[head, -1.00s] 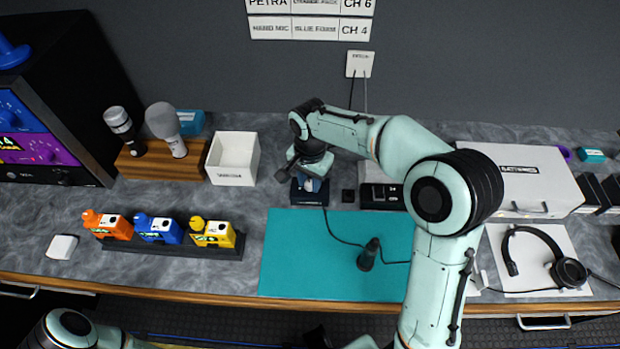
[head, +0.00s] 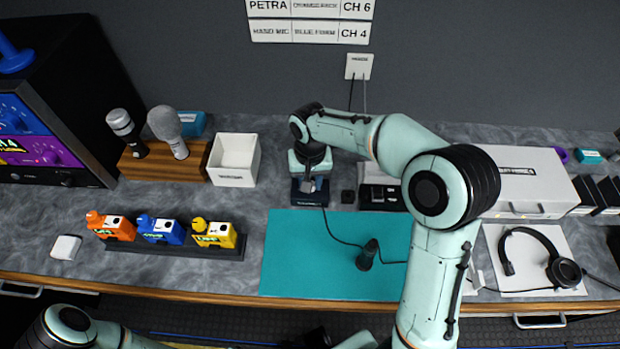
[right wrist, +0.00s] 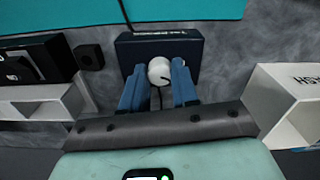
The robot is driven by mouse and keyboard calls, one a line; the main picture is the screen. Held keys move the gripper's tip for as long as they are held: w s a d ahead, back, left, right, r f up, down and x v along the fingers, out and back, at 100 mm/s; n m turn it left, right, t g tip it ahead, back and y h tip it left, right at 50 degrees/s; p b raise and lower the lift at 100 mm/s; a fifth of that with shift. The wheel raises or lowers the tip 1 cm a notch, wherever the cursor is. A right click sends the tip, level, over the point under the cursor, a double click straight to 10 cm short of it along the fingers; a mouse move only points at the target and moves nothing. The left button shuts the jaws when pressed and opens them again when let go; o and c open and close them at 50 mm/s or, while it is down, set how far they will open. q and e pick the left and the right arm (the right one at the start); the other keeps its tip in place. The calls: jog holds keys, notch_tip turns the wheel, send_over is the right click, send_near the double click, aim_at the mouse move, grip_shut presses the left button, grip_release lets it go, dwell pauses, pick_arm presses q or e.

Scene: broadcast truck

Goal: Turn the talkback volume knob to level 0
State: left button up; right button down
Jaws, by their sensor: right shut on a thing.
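The talkback box (head: 298,198) is a small dark blue box at the back edge of the teal mat, with a cable running from it. In the right wrist view the box (right wrist: 190,47) carries a round white knob (right wrist: 159,70) with a small dark mark on its near side. My right gripper (right wrist: 159,82) has its blue fingers on either side of the knob, shut on it. In the head view my right gripper (head: 311,182) is over the box and hides most of the knob. The level marks cannot be read. My left gripper is out of view.
A white open bin (head: 233,159) stands left of the box. A small black block (head: 348,197) and a black device (head: 382,198) are to its right. The teal mat (head: 300,265) holds a dark microphone-like object (head: 367,255) with a cable.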

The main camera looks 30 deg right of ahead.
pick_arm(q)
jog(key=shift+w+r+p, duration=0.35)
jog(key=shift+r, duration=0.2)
pick_arm(e)
jog(key=n, duration=0.4)
jog(key=shift+n, duration=0.4)
jog(key=c, duration=0.8)
grip_release()
jog(key=shift+c, duration=0.2)
jog(key=shift+r, duration=0.15)
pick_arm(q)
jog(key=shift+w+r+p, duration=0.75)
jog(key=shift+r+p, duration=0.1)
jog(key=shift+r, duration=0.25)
pick_arm(e)
notch_tip(320, 180, up, 13)
